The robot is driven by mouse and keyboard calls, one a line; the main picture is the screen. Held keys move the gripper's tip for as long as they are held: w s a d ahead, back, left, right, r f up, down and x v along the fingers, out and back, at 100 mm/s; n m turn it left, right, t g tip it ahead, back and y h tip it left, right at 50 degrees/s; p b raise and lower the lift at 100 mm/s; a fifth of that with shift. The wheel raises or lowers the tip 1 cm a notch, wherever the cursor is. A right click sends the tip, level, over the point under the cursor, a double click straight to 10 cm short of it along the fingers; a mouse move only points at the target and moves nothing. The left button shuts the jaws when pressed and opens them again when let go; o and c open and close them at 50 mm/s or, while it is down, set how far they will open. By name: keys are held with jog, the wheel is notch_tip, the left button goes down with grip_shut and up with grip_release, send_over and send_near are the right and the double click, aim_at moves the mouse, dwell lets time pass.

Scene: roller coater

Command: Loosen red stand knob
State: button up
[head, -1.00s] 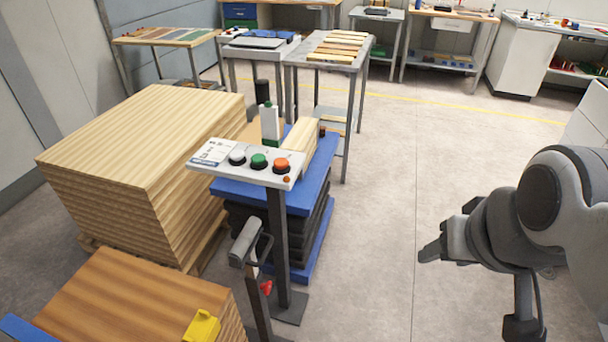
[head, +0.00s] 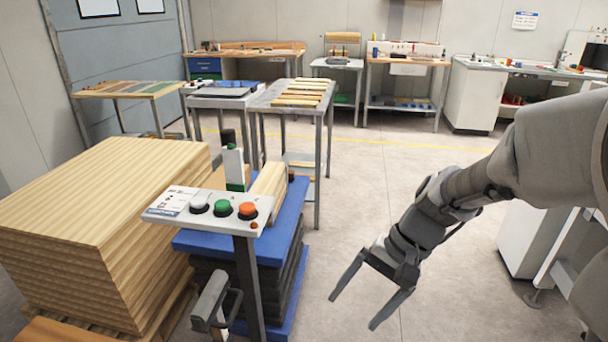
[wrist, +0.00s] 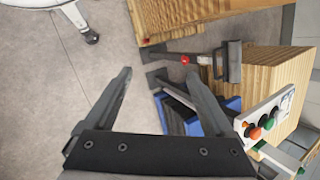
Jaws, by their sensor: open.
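The red stand knob (wrist: 185,60) shows in the wrist view as a small red spot on a dark post, above and between my fingertips in the picture and some distance beyond them. In the head view now the knob is out of the picture; only the grey top of its stand (head: 209,300) shows at the bottom edge. My gripper (head: 352,310) is open and empty, to the right of the stand over clear floor. Its two fingers also show in the wrist view (wrist: 160,72), wide apart with nothing between them.
A button panel (head: 210,207) on a post stands just behind the stand. Beside it are a blue-topped stack (head: 287,232) and a large stack of wood boards (head: 95,190) at left. Tables line the back. The floor (head: 400,180) right of the panel is clear.

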jog(key=w+a+f+m+t+y+b, duration=0.1)
jog(key=w+a+f+m+y+b, duration=0.3)
jog(key=f, duration=0.9)
jog(key=w+a+f+m+t+y+b, duration=0.15)
jog(key=a+f+m+y+b, duration=0.35)
jog(key=f, duration=0.9)
jog(key=w+a+f+m+t+y+b, duration=0.15)
jog(key=w+f+m+y, duration=0.35)
jog(key=f, duration=0.8)
jog(key=a+m+h+b, duration=0.1)
jog(key=a+b, duration=0.2)
jog(key=a, duration=1.3)
jog(key=shift+a+g, duration=0.2)
jog(key=shift+g, duration=0.2)
jog(key=shift+s+r, duration=0.1)
jog(key=c, duration=1.3)
jog(key=shift+c, duration=0.2)
